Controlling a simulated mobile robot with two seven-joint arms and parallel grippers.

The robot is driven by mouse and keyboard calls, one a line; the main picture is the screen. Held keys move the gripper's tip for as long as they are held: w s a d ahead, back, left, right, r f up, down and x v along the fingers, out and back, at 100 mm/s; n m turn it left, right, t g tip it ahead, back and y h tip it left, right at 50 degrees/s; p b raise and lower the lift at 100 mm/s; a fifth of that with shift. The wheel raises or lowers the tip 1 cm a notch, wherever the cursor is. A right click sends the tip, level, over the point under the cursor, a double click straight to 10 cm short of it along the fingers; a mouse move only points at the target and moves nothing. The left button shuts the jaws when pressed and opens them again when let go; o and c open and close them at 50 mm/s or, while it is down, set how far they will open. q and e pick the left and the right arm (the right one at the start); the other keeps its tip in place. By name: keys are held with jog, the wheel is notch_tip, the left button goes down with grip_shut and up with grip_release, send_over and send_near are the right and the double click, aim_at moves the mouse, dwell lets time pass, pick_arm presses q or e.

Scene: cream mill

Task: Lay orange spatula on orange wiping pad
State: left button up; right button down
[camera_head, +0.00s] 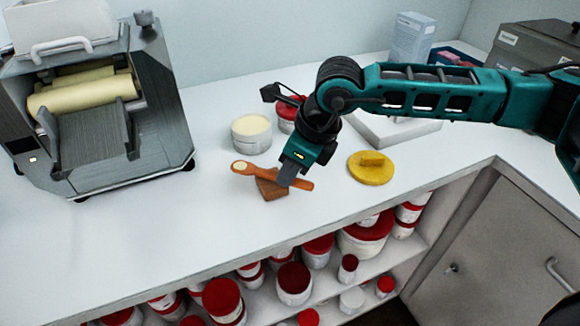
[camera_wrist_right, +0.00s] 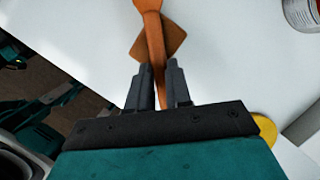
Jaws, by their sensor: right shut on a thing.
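The orange spatula (camera_head: 303,184) lies slanted across the orange-brown wiping pad (camera_head: 270,190) on the white counter. Its pale-tipped head sticks out past the pad on the left, its handle on the right. My right gripper (camera_head: 286,176) is shut on the spatula's handle. In the right wrist view the spatula (camera_wrist_right: 151,28) runs between the two fingers (camera_wrist_right: 160,92), with the pad (camera_wrist_right: 174,38) under it. I cannot tell whether the spatula touches the pad or is held just above it. My left gripper is not in view.
A white tub of cream (camera_head: 251,135) and a red-lidded jar (camera_head: 287,108) stand behind the pad. A yellow round pad (camera_head: 371,170) lies to the right. A roller mill (camera_head: 90,110) stands at left. The counter's front edge is near, above shelves of red-lidded jars (camera_head: 294,280).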

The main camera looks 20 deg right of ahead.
jog(key=shift+f, duration=0.1)
jog(key=shift+f+b, duration=0.15)
jog(key=shift+b, duration=0.15)
jog(key=c, duration=1)
grip_release()
jog(key=shift+c, duration=0.2)
jog(key=shift+r+p, duration=0.4)
jog(key=shift+r, duration=0.05)
jog(key=v, duration=1.1)
jog(key=shift+s+r, duration=0.2)
jog(key=shift+r, duration=0.05)
jog(key=shift+d, duration=0.2)
